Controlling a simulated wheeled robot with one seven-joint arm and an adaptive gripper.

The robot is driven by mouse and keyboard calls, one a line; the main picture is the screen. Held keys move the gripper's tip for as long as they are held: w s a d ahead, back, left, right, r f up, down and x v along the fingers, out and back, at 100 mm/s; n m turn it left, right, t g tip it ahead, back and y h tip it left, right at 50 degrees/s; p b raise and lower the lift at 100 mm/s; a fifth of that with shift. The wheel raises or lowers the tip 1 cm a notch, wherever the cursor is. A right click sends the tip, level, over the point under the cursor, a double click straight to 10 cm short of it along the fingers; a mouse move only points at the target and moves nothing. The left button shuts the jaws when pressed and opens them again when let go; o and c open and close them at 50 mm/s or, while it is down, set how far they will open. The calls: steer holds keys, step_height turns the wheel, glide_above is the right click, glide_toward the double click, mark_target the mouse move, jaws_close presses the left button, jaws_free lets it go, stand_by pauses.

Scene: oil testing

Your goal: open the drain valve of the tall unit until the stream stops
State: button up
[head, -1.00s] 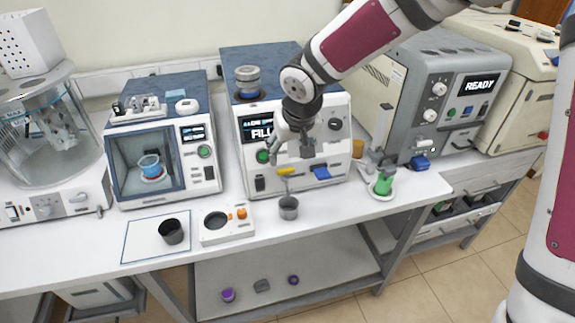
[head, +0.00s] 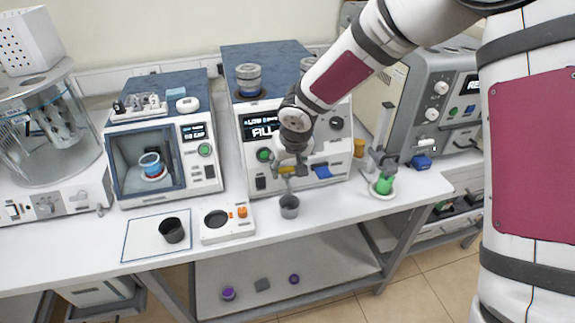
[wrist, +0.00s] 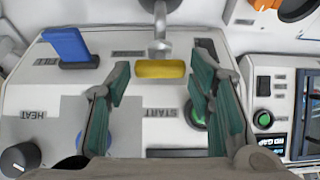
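The tall unit (head: 236,140) stands mid-bench with a lit display reading FILL. Its drain valve has a yellow handle (head: 287,170) low on the front, lying crosswise under a metal stem in the wrist view (wrist: 160,69). My gripper (head: 291,176) is at the valve. In the wrist view my gripper (wrist: 158,75) is open, with one green-padded finger on each side of the yellow handle and gaps showing; contact is not visible. A grey metal cup (head: 289,207) stands on the bench below the valve. I cannot make out a stream.
A blue lever (head: 322,172) is right of the valve, also in the wrist view (wrist: 70,46). A small scale (head: 228,224) and a black cup (head: 172,230) stand left of the metal cup.

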steer(key=c, duration=0.5)
steer(key=shift+c, duration=0.2)
steer(key=shift+n, duration=0.3)
steer(key=n, duration=0.1)
steer(key=n+y, duration=0.1)
steer(key=shift+w+d+n+p, duration=0.1)
steer(key=shift+d+n+p, duration=0.1)
steer(key=shift+n+p, duration=0.1)
steer(key=n+g+y, duration=0.1)
steer(key=n, duration=0.2)
steer(key=shift+w+d, duration=0.1)
steer(key=shift+w, duration=0.05)
steer(key=n, duration=0.2)
steer(key=n+g+b, duration=0.1)
steer(key=n, duration=0.1)
steer(key=n+g+y+b, duration=0.1)
steer(key=n, duration=0.1)
steer(key=shift+w+f, duration=0.1)
steer(key=shift+w, duration=0.15)
steer(key=n+g+b, duration=0.2)
steer(key=n, duration=0.2)
steer(key=shift+w+d, duration=0.1)
